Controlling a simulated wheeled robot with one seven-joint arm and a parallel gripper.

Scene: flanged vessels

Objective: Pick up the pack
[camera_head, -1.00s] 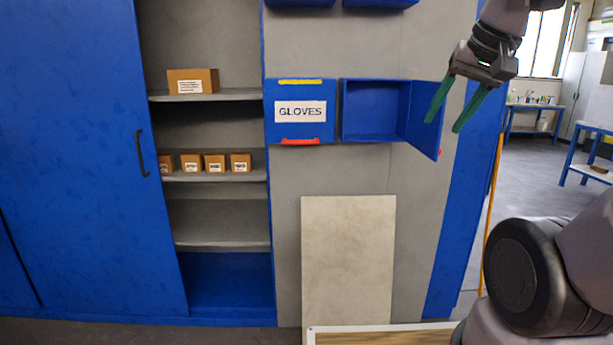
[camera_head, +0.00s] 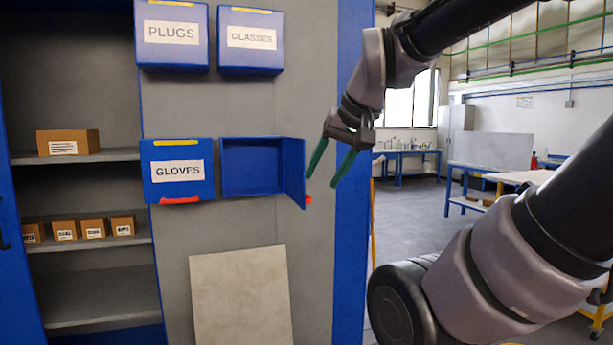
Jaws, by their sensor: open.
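No single thing is clearly marked as the pack. Candidates are brown cardboard boxes on the cabinet shelves: a larger one (camera_head: 68,143) on the upper shelf and several small ones, such as the rightmost (camera_head: 123,225), on the shelf below. A blue bin with its door swung open (camera_head: 250,166) hangs on the wall and looks empty. My gripper (camera_head: 322,184) has green fingers spread apart with nothing between them. It appears just right of the bin's open door; whether it touches the door cannot be told.
A closed GLOVES bin (camera_head: 178,186) hangs left of the open one, with PLUGS (camera_head: 173,40) and GLASSES (camera_head: 251,47) bins above. A pale panel (camera_head: 240,299) leans below. Blue-legged workbenches (camera_head: 407,152) stand in the room at right, with open floor between.

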